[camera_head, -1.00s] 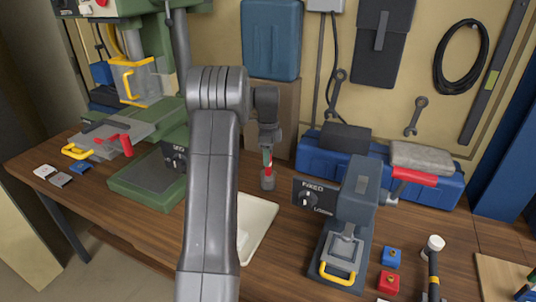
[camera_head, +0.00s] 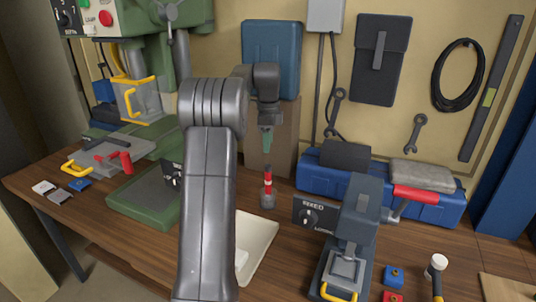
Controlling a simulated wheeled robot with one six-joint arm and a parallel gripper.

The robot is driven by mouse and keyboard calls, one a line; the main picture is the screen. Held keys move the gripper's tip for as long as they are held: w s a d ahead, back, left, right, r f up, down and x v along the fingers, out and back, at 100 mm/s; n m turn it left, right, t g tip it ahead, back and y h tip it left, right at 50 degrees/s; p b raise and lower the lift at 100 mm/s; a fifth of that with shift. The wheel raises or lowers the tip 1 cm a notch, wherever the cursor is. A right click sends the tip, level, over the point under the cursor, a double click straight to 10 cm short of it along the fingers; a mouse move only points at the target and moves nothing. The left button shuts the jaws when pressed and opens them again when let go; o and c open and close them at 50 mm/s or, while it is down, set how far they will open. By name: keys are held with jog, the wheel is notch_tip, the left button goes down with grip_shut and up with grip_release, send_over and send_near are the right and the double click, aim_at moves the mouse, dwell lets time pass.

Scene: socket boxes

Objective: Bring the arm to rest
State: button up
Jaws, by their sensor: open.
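My gripper (camera_head: 266,148) hangs pointing down behind my raised grey arm, in front of a brown box. It is small and seen edge-on, with a green part at its tip. It is open and nothing shows held in it. A small red and white upright piece on a grey base (camera_head: 268,202) stands on the bench straight below, with a clear gap between it and the gripper. My arm hides part of the bench in the middle.
A green drill press (camera_head: 140,205) stands at left. A cream tray (camera_head: 262,240) is partly behind my arm. Blue (camera_head: 393,277) and red blocks lie at the front right.

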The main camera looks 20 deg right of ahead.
aim_at(268, 165)
jog(key=shift+r, duration=0.6)
notch_tip(268, 165, down, 14)
jog(key=shift+r, duration=0.1)
notch_tip(268, 165, up, 2)
jog(key=shift+r+p, duration=0.1)
jog(key=shift+p, duration=0.65)
jog(key=shift+r, duration=0.4)
